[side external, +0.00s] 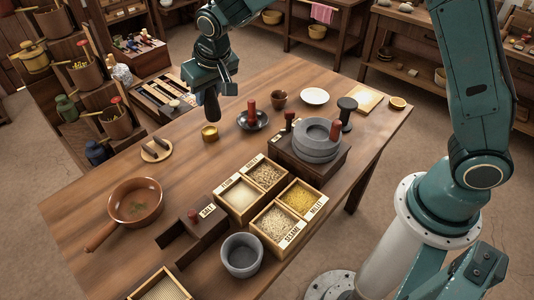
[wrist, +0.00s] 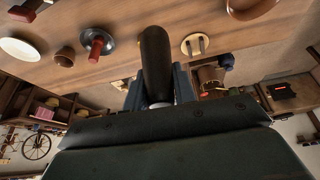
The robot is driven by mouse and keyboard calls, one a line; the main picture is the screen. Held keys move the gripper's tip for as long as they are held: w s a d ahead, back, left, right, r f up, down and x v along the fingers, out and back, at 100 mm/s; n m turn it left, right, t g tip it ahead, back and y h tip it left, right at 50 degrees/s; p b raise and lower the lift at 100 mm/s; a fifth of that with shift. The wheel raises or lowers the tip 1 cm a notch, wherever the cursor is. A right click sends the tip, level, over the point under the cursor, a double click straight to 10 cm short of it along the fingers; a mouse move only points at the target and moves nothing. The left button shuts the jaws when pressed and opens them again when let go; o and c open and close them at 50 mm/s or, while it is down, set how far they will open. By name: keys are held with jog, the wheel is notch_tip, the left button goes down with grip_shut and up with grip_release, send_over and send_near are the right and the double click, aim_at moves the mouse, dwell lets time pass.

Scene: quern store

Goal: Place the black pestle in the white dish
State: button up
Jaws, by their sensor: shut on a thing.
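My gripper (side external: 217,86) is shut on the black pestle (side external: 210,107), which hangs upright above the far side of the wooden table. The wrist view also shows the pestle (wrist: 155,58) between the fingers. The white dish (side external: 314,96) lies flat and empty on the table's far side, to the right of my gripper. It also shows at the left edge of the wrist view (wrist: 19,49).
A black bowl with a red pestle (side external: 251,112) and a brown cup (side external: 278,98) stand between my gripper and the dish. A dark spool-shaped piece (side external: 346,112), stone quern (side external: 316,147) and grain boxes (side external: 240,197) stand nearby.

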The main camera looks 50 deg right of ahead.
jog(key=w+d+m+h, duration=0.1)
jog(key=w+d+m, duration=0.35)
jog(key=d, duration=0.85)
jog(key=m+g+h, duration=0.3)
jog(key=m, duration=0.5)
send_over(315, 99)
notch_tip(315, 99, down, 16)
jog(key=shift+r, duration=0.15)
jog(key=shift+w, duration=0.1)
jog(key=shift+f, duration=2.15)
jog(key=shift+f, duration=0.15)
jog(key=o, duration=1)
